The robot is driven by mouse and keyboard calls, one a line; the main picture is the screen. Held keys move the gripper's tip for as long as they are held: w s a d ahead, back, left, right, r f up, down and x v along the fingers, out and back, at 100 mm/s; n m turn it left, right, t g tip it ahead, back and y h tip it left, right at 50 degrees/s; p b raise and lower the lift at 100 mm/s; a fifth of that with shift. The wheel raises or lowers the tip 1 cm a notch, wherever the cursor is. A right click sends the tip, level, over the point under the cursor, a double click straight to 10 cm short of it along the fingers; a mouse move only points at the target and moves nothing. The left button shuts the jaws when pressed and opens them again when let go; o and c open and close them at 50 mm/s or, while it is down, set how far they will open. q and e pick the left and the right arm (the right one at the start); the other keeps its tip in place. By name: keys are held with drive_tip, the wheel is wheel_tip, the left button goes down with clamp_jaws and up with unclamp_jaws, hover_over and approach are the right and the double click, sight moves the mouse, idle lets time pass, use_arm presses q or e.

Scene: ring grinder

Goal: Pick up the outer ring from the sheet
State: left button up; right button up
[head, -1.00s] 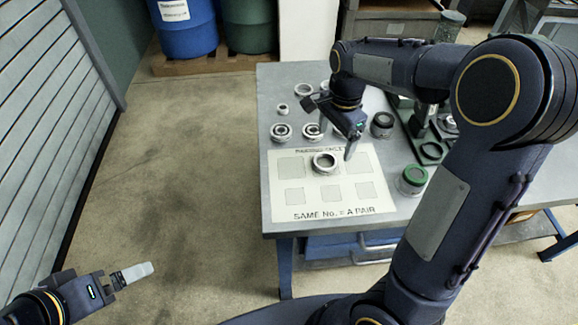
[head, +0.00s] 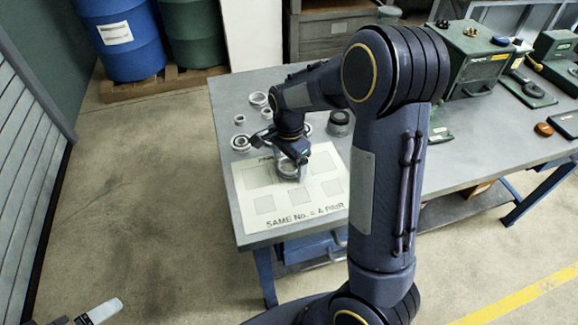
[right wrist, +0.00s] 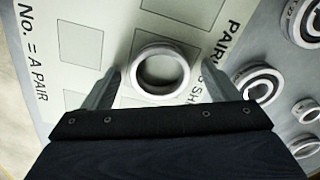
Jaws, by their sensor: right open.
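The outer ring (right wrist: 161,91) is a plain pale metal ring lying flat on the white printed sheet (right wrist: 95,18). In the right wrist view it sits between the two open fingers of my right gripper (right wrist: 160,72), with a gap on each side. In the head view my right gripper (head: 291,165) points down over the sheet (head: 246,208) and partly covers the ring (head: 287,174). My left gripper (head: 104,311) shows only partly at the bottom left, away from the table; its opening is not clear.
Bearing rings (right wrist: 262,88) stand on the grey table (head: 390,200) beside the sheet's far edge. A dark round part (head: 339,122) stands to the right of the gripper. A green machine (head: 468,58) is at the back right. My right arm hides part of the table.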

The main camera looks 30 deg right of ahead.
drive_tip(key=c, duration=1.1)
